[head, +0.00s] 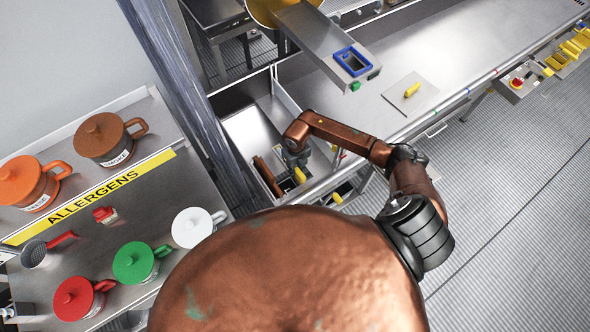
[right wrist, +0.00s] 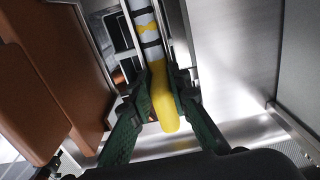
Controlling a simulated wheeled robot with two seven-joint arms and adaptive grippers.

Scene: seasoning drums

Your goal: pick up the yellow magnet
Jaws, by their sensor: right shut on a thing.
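The yellow magnet (right wrist: 162,97) is a rounded yellow bar. In the right wrist view it sits between the two green fingers of my right gripper (right wrist: 163,98), which is shut on it. Its far end meets a pale bar with dark and yellow bands (right wrist: 147,35); I cannot tell whether they are joined or only touching. In the head view the yellow magnet (head: 299,175) shows small at the tip of my right gripper (head: 297,163), low inside the metal bay at the left end of the counter. My left gripper is not in view.
Brown panels (right wrist: 60,60) stand close on the left of the gripper, and a metal wall (right wrist: 235,60) on its right. The steel counter (head: 440,50) holds a plate with another yellow piece (head: 412,90). The allergens shelf (head: 150,215) with several lidded mugs is at left.

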